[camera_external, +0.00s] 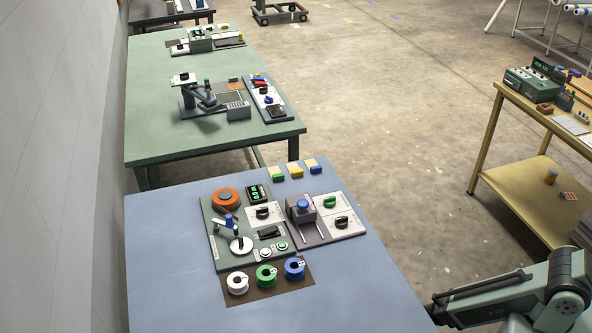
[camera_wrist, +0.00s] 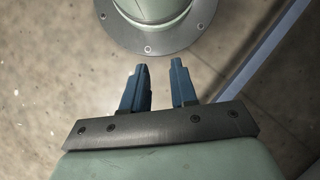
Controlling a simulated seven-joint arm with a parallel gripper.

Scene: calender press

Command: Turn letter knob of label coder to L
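On the blue table, a green-grey panel (camera_external: 211,221) carries an orange roll (camera_external: 225,197), a small display with green characters (camera_external: 257,193) and a black knob (camera_external: 263,212) on a white dial plate. It looks like the label coder. The dial letters and the knob's setting are too small to read. My gripper (camera_wrist: 159,66) shows in the wrist view with two blue fingers apart and nothing between them. It points toward a round bolted base flange and the floor, away from the panel. In the external view my arm is at the lower right, and its gripper is not visible.
Beside the panel is a darker unit with a blue-topped block (camera_external: 302,206), a green knob (camera_external: 329,202) and a black knob (camera_external: 341,222). Three spools, white (camera_external: 237,283), green (camera_external: 266,275) and blue (camera_external: 294,268), stand in front. The table's right front is clear.

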